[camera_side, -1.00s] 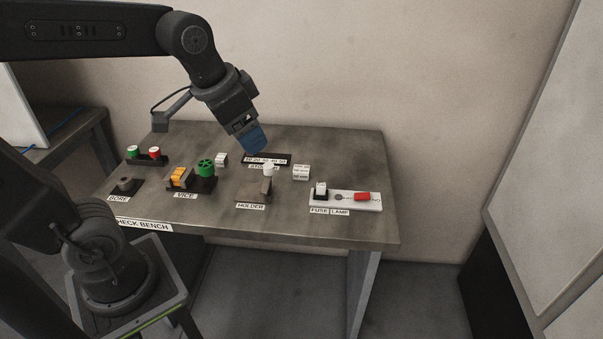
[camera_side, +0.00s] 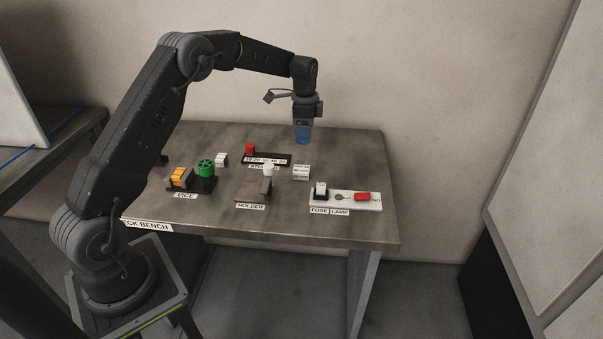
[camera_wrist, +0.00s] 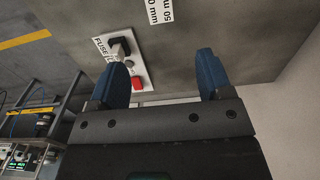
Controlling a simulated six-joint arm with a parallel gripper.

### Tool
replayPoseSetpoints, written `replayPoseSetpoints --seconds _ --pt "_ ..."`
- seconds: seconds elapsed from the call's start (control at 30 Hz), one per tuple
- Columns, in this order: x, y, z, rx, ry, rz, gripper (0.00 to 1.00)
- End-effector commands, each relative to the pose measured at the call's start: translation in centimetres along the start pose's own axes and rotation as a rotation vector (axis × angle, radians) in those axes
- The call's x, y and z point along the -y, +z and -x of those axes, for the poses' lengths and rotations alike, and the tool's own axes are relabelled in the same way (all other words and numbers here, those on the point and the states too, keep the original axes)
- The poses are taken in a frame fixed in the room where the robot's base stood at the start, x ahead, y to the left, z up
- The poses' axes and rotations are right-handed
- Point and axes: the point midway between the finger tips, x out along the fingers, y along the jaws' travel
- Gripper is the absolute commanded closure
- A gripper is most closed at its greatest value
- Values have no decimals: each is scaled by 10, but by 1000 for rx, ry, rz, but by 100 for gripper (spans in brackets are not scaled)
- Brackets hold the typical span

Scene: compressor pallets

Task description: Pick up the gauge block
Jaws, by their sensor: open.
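My gripper (camera_side: 302,137) is open and empty above the back right of the bench. In the wrist view its two blue fingers (camera_wrist: 165,75) are spread apart with nothing between them. A small white block (camera_side: 221,159) stands behind the vice, left of the numbered rail (camera_side: 266,159). A white piece with printed lines (camera_side: 301,172) lies right of the holder; part of it, reading "50 mm", shows in the wrist view (camera_wrist: 160,10). My gripper is apart from all of these.
The vice (camera_side: 205,186) has a green wheel and an orange part. The holder (camera_side: 265,187) stands mid-bench. A red slider (camera_side: 250,149) sits on the rail. The fuse and lamp board (camera_side: 345,200) is at front right. The back right of the bench is clear.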

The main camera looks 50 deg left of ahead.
Motion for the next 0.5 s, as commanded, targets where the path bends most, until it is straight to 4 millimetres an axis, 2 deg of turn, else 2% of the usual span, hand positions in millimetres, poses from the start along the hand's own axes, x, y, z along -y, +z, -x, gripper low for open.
replayPoseSetpoints --seconds 0.17,0.4,0.5 --pt "3 1 -22 3 7 -9 28" --pt "2 2 -68 3 7 -8 28" --pt "2 2 -82 2 5 -7 28"
